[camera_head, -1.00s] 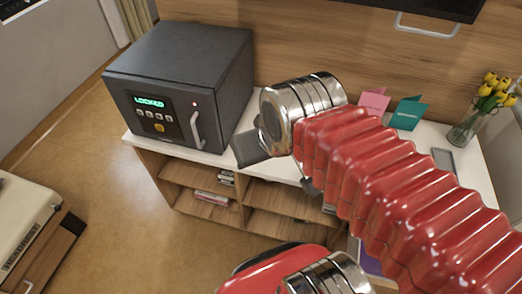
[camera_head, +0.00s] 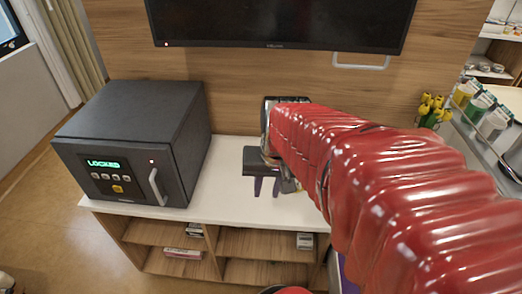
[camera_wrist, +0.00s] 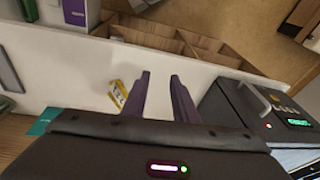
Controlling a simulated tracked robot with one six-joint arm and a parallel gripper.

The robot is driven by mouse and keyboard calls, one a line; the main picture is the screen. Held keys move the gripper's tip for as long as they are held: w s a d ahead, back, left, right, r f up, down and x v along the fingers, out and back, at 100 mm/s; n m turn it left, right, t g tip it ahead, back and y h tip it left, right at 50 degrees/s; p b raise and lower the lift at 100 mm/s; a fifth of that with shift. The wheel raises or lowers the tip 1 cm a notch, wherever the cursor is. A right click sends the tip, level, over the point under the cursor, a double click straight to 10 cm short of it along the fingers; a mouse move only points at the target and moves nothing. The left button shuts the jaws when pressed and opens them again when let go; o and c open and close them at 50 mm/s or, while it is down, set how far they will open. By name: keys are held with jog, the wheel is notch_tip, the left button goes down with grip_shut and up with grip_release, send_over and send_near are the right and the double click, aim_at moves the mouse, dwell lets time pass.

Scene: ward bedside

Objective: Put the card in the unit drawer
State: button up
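A teal piece, which looks like the teal standing card, shows at the left edge of the wrist view (camera_wrist: 43,122), partly cut off by my gripper's body. In the head view my arm hides the place where cards would stand. My gripper (camera_head: 267,190) is over the white top of the shelf unit (camera_head: 228,205), fingers pointing down. In the wrist view its two dark purple fingers (camera_wrist: 160,78) are apart with nothing between them. The unit's open compartments (camera_head: 262,242) show; I cannot make out a drawer.
A dark safe (camera_head: 135,140) reading LOCKED stands on the unit's left end. A small yellow and white box (camera_wrist: 117,94) lies beside my fingers. Yellow tulips (camera_head: 432,108) stand at the right. A monitor (camera_head: 280,22) hangs above. The white top between safe and gripper is clear.

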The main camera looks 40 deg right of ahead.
jog(key=w+d+f+m, duration=0.2)
jog(key=d+m, duration=0.6)
jog(key=m, duration=0.2)
jog(key=w+d+f+m+t+y, duration=0.1)
jog(key=w+d+f+m, duration=0.1)
jog(key=d+m, duration=0.6)
jog(key=w+d+f+m+t, duration=0.1)
jog(key=d+f+m, duration=0.3)
jog(key=d+m, duration=0.4)
jog(key=w+m, duration=0.1)
jog(key=m, duration=0.4)
jog(key=shift+w+f+m, duration=0.15)
jog(key=shift+w+m, duration=0.15)
jog(key=shift+w, duration=0.05)
jog(key=shift+f, duration=0.1)
jog(key=shift+x, duration=4.2)
jog(key=shift+w+a, duration=0.1)
jog(key=shift+a, duration=0.05)
